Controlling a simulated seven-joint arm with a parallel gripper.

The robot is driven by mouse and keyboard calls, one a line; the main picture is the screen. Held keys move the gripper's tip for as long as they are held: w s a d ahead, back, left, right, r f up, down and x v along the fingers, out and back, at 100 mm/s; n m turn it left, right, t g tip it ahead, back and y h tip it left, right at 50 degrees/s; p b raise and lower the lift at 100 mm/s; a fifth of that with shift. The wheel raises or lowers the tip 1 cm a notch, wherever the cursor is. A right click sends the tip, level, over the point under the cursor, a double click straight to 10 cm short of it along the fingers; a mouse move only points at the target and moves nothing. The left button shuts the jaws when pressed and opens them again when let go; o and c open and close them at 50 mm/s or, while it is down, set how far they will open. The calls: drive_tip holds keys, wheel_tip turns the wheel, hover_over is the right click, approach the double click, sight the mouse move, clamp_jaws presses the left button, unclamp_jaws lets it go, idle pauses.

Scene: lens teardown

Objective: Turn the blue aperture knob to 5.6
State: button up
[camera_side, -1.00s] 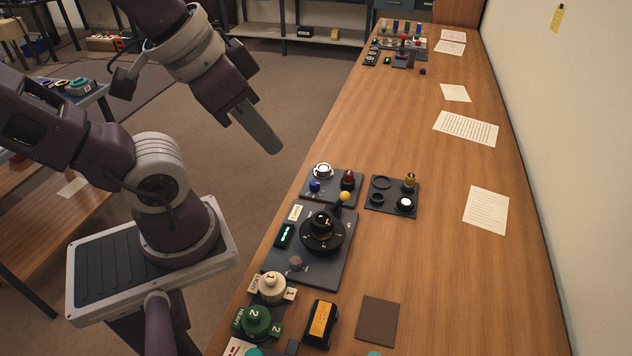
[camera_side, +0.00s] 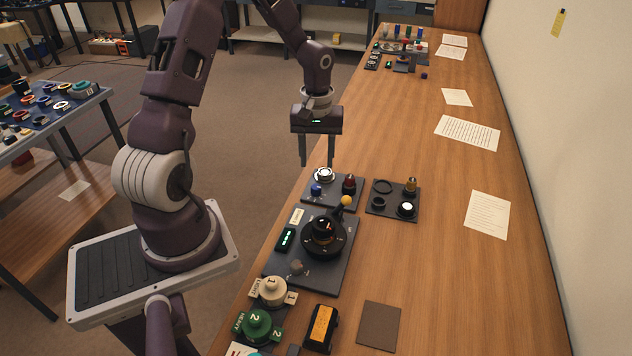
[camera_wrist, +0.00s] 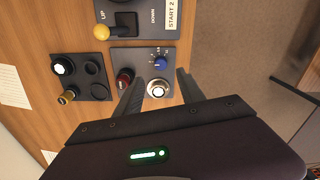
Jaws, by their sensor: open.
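The blue aperture knob (camera_side: 316,190) sits on a small dark panel (camera_side: 333,203) at the near-left edge of the bench in the side view. It also shows in the wrist view (camera_wrist: 160,63), with small scale marks beside it that are too small to read. A white-and-silver round button (camera_side: 323,174) and a dark red knob (camera_side: 349,184) share the panel. My gripper (camera_side: 317,164) points down with its two fingers apart and empty, above the panel's far end. In the wrist view my gripper (camera_wrist: 155,80) has its fingers either side of the silver button (camera_wrist: 157,88), with the blue knob just past them.
A larger panel with a black dial (camera_side: 324,232) and a yellow-tipped lever (camera_side: 346,201) lies nearer the camera. A panel with round sockets (camera_side: 380,211) stands to the right. Weights (camera_side: 257,325) are at the front. Bench space to the right is mostly clear apart from papers (camera_side: 488,215).

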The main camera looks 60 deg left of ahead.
sight(316, 186)
drive_tip(key=f, duration=0.8)
drive_tip(key=shift+a+f, duration=0.15)
drive_tip(key=shift+a, duration=0.05)
clamp_jaws()
